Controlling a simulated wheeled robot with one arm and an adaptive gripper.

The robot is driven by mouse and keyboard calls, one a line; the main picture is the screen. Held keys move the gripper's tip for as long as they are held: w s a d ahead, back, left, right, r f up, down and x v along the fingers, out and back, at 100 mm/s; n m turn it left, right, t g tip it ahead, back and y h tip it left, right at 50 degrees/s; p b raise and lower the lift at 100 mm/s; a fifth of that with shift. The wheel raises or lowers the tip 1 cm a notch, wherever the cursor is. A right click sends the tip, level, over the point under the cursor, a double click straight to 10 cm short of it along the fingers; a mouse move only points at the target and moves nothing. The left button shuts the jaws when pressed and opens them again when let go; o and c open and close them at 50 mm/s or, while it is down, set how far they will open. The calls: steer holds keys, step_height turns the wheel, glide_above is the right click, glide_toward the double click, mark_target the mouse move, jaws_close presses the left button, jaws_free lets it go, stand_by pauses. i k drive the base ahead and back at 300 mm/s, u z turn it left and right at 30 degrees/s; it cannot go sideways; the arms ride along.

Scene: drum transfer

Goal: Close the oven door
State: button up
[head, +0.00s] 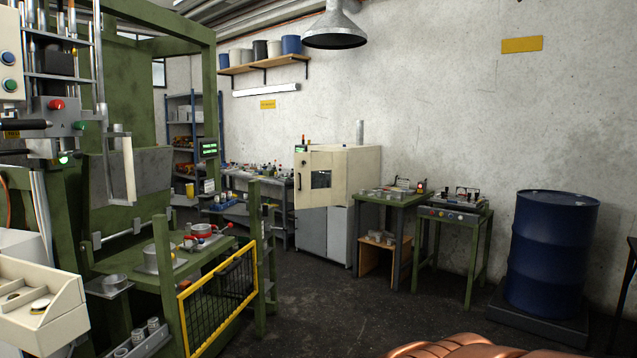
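The oven (362,176) is a cream box on a grey cabinet, standing against the back wall near the middle of the head view. Its cream door (303,182), with a small dark window (321,179), shows at the oven's left front. The door's left edge sticks out past the cabinet below, so it looks swung out from the body. How wide it stands open I cannot tell, and the oven's inside is hidden. My gripper is not in view.
A green press frame with a yellow mesh guard (218,298) fills the left. Green tables (393,199) stand right of the oven. A blue drum (551,250) stands far right. Dark floor (330,310) is open in front. A copper-coloured ribbed thing (465,346) shows at the bottom edge.

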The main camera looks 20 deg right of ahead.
mark_target(305, 198)
steer(key=z, duration=0.3)
steer(key=i, duration=0.8)
steer(key=z, duration=0.8)
steer(key=i, duration=1.95)
steer(key=z, duration=0.4)
steer(key=i, duration=1.8)
steer(key=u, duration=0.55)
steer(key=i, duration=1.75)
steer(key=u, duration=1.45)
steer(key=i, duration=1.05)
steer(key=u, duration=0.55)
